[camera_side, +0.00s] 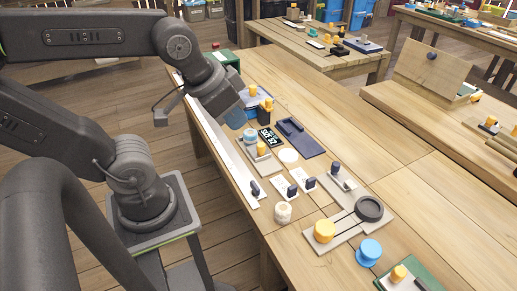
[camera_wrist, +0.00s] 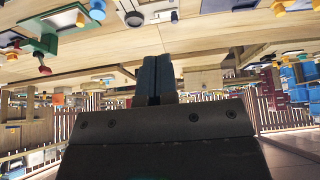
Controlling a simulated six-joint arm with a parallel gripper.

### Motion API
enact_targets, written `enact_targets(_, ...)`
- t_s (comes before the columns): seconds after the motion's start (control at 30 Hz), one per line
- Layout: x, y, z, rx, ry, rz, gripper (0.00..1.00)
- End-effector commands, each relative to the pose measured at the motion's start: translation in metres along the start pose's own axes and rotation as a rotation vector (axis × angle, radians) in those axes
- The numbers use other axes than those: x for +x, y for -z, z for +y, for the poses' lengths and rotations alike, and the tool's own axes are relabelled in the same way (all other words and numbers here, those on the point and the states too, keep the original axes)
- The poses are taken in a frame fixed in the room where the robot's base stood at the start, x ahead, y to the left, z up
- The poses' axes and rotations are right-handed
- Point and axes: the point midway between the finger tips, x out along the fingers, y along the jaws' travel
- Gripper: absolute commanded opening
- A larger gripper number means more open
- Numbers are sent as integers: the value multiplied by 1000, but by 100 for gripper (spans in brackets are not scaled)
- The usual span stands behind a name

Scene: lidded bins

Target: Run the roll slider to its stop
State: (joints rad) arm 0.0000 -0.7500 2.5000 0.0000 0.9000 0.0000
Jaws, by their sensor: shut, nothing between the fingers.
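I cannot tell for sure which fixture is the roll slider; no label on the worktable is readable. Several small boards with dark blue knobs lie mid-table in the side view, among them white plates with upright knobs (camera_side: 292,190) and a long white strip (camera_side: 222,145) along the left edge with a dark knob (camera_side: 255,188) at its near end. My gripper (camera_side: 236,118) is at the far left part of the table, above the surface and apart from these knobs. In the wrist view its two dark blue fingers (camera_wrist: 157,75) are together and empty.
A navy tray (camera_side: 300,138), a cream cylinder (camera_side: 283,212) and a blue knob (camera_side: 369,251) stand around.

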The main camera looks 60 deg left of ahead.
Motion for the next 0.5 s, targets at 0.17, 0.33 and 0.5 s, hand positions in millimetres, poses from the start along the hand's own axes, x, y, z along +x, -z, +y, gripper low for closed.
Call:
enact_targets(0.17, 0, 0, 0, 0, 0, 0, 0)
enact_targets(0.33, 0, 0, 0, 0, 0, 0, 0)
enact_targets(0.5, 2, 4, -2, -15, 6, -10, 13)
